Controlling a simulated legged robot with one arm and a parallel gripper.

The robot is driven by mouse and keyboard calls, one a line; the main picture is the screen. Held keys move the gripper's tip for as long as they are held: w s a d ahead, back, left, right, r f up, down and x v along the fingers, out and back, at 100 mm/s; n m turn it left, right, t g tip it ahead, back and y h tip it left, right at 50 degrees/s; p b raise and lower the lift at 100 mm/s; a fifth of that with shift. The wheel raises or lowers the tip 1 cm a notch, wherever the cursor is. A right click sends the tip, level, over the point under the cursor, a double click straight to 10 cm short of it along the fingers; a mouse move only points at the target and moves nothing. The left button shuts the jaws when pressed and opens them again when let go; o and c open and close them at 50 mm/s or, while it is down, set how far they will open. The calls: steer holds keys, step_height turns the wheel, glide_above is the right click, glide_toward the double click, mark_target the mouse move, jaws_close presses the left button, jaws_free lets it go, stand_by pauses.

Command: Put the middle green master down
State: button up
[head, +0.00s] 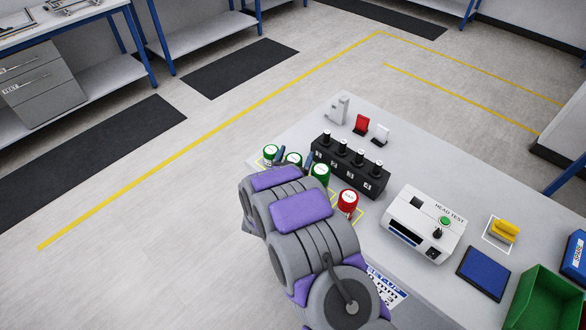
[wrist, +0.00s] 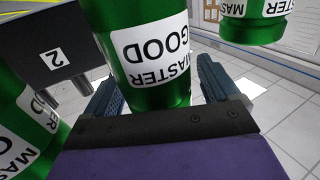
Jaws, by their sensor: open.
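The middle green master (head: 293,158) is a green cylinder with a white top, in a row between two other green masters. In the wrist view it (wrist: 150,55) sits between the fingers, its white label reading MASTER GOOD upside down. My gripper (wrist: 160,90) is open around it, one finger on each side. In the head view my arm hides its lower part, so I cannot tell whether it touches the table. The far green master (head: 270,152) and the near green master (head: 320,172) stand on either side.
A red master (head: 347,200) stands just right of the green row. A black block with several posts (head: 350,168) is close behind. A white head test box (head: 425,225), a blue pad (head: 484,273) and a green bin (head: 548,302) lie further right on the grey table.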

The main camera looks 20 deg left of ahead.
steer(key=shift+r, duration=0.1)
steer(key=c, duration=1.5)
